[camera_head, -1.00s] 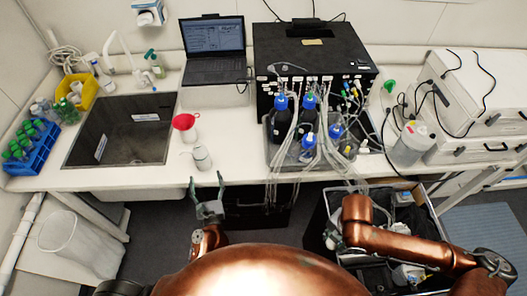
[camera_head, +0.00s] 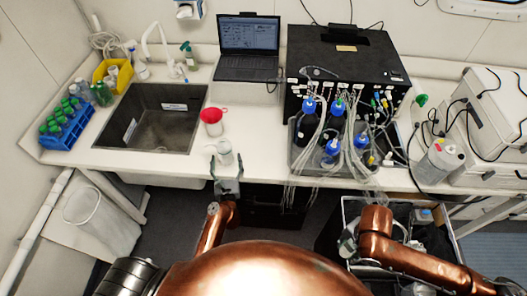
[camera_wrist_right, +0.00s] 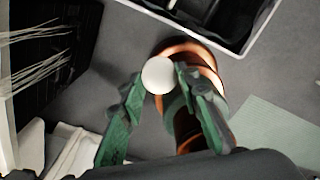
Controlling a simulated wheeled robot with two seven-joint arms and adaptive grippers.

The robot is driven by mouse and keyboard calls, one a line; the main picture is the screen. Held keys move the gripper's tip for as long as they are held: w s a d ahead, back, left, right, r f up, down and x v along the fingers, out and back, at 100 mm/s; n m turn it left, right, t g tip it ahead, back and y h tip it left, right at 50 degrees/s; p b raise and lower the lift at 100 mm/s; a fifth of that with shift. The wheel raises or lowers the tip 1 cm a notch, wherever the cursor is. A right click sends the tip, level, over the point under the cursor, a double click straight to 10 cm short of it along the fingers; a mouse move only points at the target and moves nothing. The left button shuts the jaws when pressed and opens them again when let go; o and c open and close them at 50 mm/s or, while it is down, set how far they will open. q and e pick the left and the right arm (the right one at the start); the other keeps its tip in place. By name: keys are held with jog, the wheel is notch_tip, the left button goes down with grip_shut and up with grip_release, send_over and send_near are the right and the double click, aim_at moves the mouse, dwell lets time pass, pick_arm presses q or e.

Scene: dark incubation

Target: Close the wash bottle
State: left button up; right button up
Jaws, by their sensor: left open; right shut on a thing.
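A small white bottle (camera_head: 225,157), which I take for the wash bottle, stands upright near the bench's front edge in the head view. My left gripper (camera_head: 226,163) is open just in front of it, its fingers overlapping the bottle's lower part in the picture. I cannot tell whether they are around it. In the right wrist view my right gripper (camera_wrist_right: 158,88) is shut on a round white cap-like piece (camera_wrist_right: 158,75) at its fingertips. It is held over the floor, away from the bottle.
A red funnel (camera_head: 212,115) sits on a container behind the bottle. The sink (camera_head: 150,118) is to the left, with a blue rack (camera_head: 62,128) beyond it. A tray of blue-capped bottles (camera_head: 300,160) and tubing stands to the right. A bin (camera_head: 95,215) is below left.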

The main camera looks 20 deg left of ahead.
pick_arm(q)
jog(key=x, duration=0.5)
jog(key=shift+w+a+f, duration=0.1)
jog(key=shift+a+f, duration=0.1)
pick_arm(e)
jog(key=shift+r, duration=0.25)
pick_arm(q)
jog(key=shift+c, duration=0.4)
jog(key=shift+r, duration=0.1)
jog(key=c, duration=1.5)
